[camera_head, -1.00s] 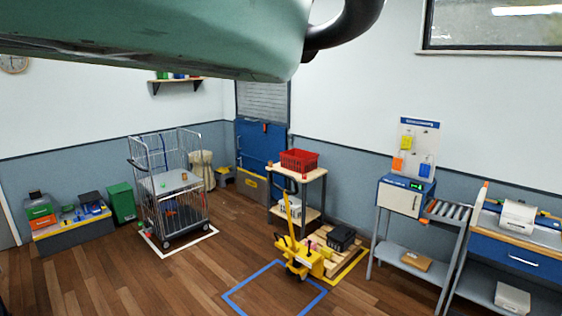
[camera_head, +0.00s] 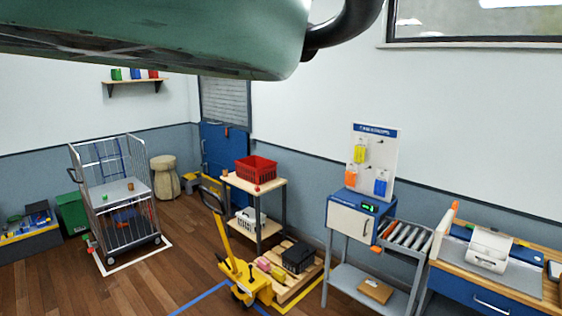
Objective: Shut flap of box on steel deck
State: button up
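A blue box with a white front panel (camera_head: 349,222) stands on a grey steel stand (camera_head: 349,277) right of centre. The panel looks closed against the box front, and a small green display shows on top. A low brown carton (camera_head: 375,291) lies on the stand's lower shelf; its flaps are too small to make out. A wire cage trolley (camera_head: 152,217) at left has a grey deck (camera_head: 122,190) with small items on it. No open box flap can be made out. My gripper is not in view; a green part, probably mine, fills the top.
A yellow pallet truck (camera_head: 242,281) and a wooden pallet (camera_head: 297,286) stand at front centre. A wooden table (camera_head: 274,184) bears a red basket (camera_head: 256,169). A workbench (camera_head: 540,284) stands at right. Wooden floor (camera_head: 150,285) between cage and truck is clear.

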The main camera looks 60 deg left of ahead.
aim_at(491, 238)
jog(key=i, duration=1.9)
jog(key=i+u, duration=0.1)
jog(key=i, duration=0.4)
jog(key=i+l+u, duration=0.15)
jog(key=i, duration=0.3)
jog(key=i+l+u, duration=0.1)
jog(key=i, duration=0.4)
jog(key=i+l+u, duration=0.1)
jog(key=i, duration=0.35)
jog(key=i+l+u, duration=0.6)
jog(key=i, duration=0.2)
